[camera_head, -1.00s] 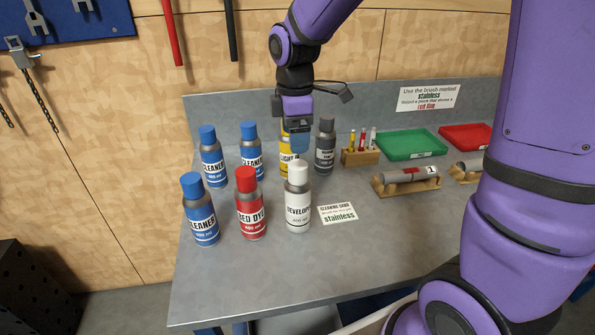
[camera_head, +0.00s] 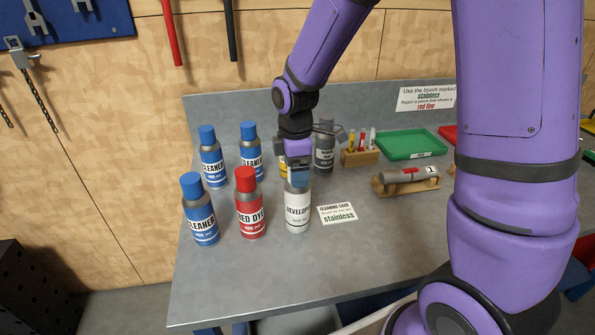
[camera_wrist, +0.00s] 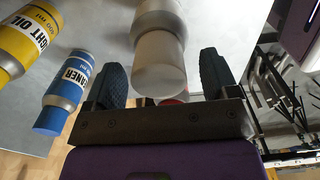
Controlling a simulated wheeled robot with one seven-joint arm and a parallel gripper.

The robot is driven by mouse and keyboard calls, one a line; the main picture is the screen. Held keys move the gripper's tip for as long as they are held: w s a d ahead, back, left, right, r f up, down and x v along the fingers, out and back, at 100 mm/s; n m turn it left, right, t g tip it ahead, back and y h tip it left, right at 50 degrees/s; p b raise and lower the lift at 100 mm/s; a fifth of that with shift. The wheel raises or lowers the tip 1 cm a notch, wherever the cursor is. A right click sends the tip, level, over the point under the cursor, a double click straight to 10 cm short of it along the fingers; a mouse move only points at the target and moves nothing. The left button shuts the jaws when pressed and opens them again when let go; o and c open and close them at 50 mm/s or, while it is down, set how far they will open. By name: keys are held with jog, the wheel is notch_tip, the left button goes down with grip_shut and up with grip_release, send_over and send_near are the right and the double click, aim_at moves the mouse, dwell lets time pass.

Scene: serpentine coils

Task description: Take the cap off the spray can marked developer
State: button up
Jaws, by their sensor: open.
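The developer can (camera_head: 297,212) stands upright at the front right of the can group, with a white label. My gripper (camera_head: 298,176) points down right at its top and covers most of the cap in the head view. In the wrist view the white cap (camera_wrist: 159,66) sits between the two dark fingers of my gripper (camera_wrist: 160,78). The fingers are apart, one on each side of the cap, with a visible gap at least on the left. The cap is still on the can.
The red dye can (camera_head: 250,208) stands close on the left. Blue cleaner cans (camera_head: 201,215) stand farther left and behind. The yellow light oil can (camera_wrist: 25,42) and a grey can (camera_head: 325,152) stand behind. A sign card (camera_head: 338,214) lies on the right. The front bench is clear.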

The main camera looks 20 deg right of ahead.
jog(key=c, duration=1)
jog(key=shift+r, duration=0.1)
jog(key=shift+r, duration=0.6)
notch_tip(320, 180, up, 2)
jog(key=shift+r, duration=0.2)
jog(key=s+d+r, duration=0.1)
jog(key=s+d, duration=1)
jog(key=shift+d, duration=0.2)
